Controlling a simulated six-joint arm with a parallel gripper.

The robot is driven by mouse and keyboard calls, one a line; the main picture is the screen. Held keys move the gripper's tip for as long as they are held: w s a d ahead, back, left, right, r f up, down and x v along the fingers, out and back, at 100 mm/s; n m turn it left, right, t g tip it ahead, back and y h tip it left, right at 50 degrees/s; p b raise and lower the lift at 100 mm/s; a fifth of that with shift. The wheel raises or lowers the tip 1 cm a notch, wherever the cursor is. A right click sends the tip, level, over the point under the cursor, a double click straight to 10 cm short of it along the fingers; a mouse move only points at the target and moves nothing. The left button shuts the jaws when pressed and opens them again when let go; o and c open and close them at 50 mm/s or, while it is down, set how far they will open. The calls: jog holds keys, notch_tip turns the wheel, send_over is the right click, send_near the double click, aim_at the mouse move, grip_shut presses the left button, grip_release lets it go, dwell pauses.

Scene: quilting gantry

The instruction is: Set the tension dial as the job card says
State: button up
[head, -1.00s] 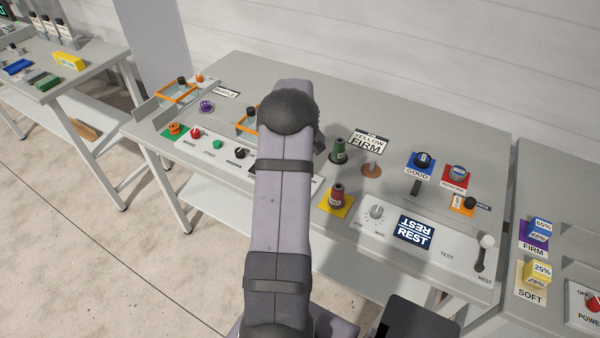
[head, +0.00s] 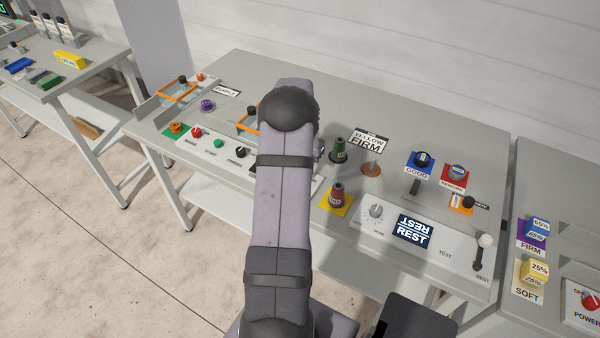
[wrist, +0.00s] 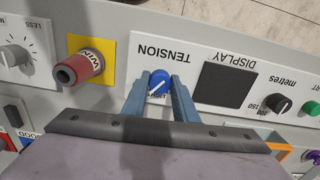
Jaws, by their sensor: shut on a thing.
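The blue tension dial (wrist: 159,84) sits on a white panel (wrist: 140,70) marked TENSION in the wrist view. It has a white pointer line slanting to the lower left. Part of a setting label shows just below it; the other settings are hidden. My gripper (wrist: 160,79) is shut on the dial, one finger at each side. The job card (head: 369,143) stands at the back of the bench in the head view and reads YELLOW and FIRM. In the head view my arm hides the dial and gripper.
A red thread cone (wrist: 80,68) on a yellow square stands left of the dial in the wrist view. A dark display (wrist: 227,84) and a black metres knob (wrist: 277,103) lie to its right.

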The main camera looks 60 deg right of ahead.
jog(key=shift+d+r+m, duration=0.1)
jog(key=shift+m, duration=0.8)
jog(key=o, duration=1.1)
jog(key=shift+c, duration=0.2)
jog(key=shift+r+b, duration=0.85)
jog(key=shift+r, duration=2.8)
jog(key=shift+w, duration=0.1)
